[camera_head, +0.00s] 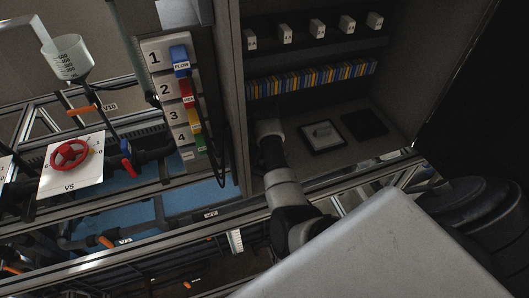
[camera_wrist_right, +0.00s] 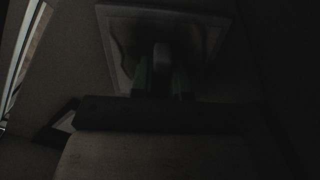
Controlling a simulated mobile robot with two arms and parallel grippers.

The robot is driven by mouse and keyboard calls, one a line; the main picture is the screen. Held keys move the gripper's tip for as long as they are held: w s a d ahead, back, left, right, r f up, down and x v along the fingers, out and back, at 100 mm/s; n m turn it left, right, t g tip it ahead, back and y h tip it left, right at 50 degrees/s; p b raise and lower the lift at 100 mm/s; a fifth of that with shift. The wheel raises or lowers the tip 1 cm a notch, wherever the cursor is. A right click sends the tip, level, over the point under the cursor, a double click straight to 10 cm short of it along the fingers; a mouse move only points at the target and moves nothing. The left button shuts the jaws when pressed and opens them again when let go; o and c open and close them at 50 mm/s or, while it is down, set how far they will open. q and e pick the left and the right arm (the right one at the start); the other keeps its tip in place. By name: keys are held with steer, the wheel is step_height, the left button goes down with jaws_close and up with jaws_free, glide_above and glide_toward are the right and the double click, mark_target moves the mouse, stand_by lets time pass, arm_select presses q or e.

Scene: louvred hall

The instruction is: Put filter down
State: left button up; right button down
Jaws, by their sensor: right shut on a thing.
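In the right wrist view, my right gripper (camera_wrist_right: 162,75) has its green-edged fingers closed on the small pale handle of a square filter (camera_wrist_right: 118,60). The filter has a light frame and a dark middle. The picture is very dark, so I cannot tell whether the filter touches a surface. In the head view, an arm of mine reaches into the cabinet at its lower left; its fingers and the held filter cannot be made out there. My left gripper is not in view.
A dark square (camera_head: 365,123) lies right of the framed piece on the cabinet shelf (camera_head: 349,158). Above are a row of coloured items (camera_head: 312,79) and several white blocks (camera_head: 318,28). Left are a numbered panel (camera_head: 164,75), a red valve wheel (camera_head: 69,155) and a funnel (camera_head: 68,58).

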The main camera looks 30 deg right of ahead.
steer(key=shift+f, duration=0.15)
steer(key=c, duration=1.1)
jaws_free()
steer(key=shift+r, duration=0.6)
step_height(320, 180, up, 7)
steer(key=shift+a+b, duration=0.1)
steer(key=shift+b, duration=1.05)
steer(key=shift+r+p, duration=0.95)
steer(key=shift+r, duration=1.2)
